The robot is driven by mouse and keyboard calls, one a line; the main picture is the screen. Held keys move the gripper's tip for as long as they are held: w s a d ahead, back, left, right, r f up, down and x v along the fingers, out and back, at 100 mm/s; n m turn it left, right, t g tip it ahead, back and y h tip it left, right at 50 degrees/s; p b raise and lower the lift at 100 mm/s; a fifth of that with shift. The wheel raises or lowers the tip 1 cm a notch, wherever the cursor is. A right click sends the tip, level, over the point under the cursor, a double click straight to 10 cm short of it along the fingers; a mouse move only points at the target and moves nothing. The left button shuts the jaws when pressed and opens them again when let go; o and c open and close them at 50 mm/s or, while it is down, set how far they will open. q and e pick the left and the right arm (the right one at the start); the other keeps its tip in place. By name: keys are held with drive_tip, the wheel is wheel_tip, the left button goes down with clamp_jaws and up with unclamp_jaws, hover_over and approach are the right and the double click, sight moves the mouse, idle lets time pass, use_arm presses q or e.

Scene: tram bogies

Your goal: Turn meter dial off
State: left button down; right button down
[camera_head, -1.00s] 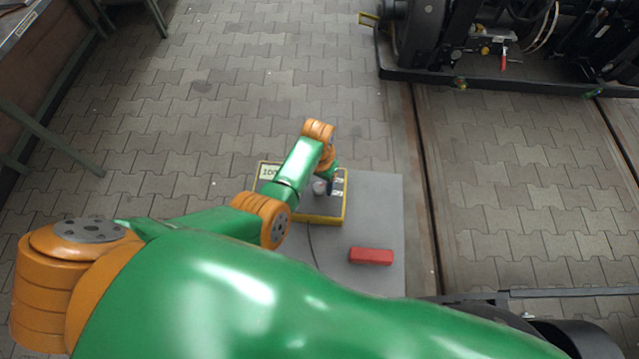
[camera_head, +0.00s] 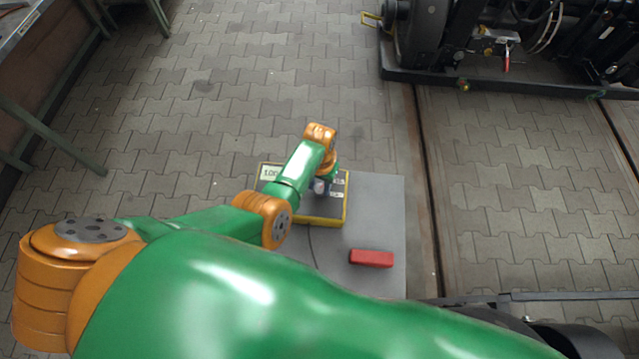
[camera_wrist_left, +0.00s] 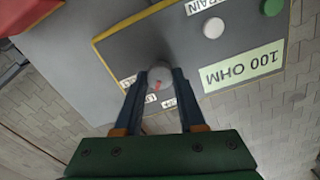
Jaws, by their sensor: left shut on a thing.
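The meter (camera_head: 328,208) is a dark grey box with a yellow edge on a grey table, partly hidden by my left arm. In the left wrist view its grey panel (camera_wrist_left: 130,45) carries a label reading "100 OHM" (camera_wrist_left: 243,68), upside down there. The round grey dial (camera_wrist_left: 159,74) with a red mark sits between the two fingers of my left gripper (camera_wrist_left: 160,82), which is shut on it. In the head view my left gripper (camera_head: 320,186) is mostly hidden by its wrist. My right gripper is in neither view.
A cable runs from the meter. A white button (camera_wrist_left: 213,27) and a green button (camera_wrist_left: 272,6) are on the panel. Dark bogie machinery (camera_head: 480,45) stands at the back right.

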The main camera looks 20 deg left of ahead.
sight(319, 188)
use_arm(q)
drive_tip(key=n+p, duration=0.1)
drive_tip(key=n, duration=0.2)
drive_tip(key=shift+r+n, duration=0.1)
drive_tip(key=shift+n, duration=2.6)
drive_tip(key=c, duration=0.5)
unclamp_jaws()
drive_tip(key=shift+w, duration=0.1)
wheel_tip(319, 188, up, 7)
drive_tip(key=p, duration=0.4)
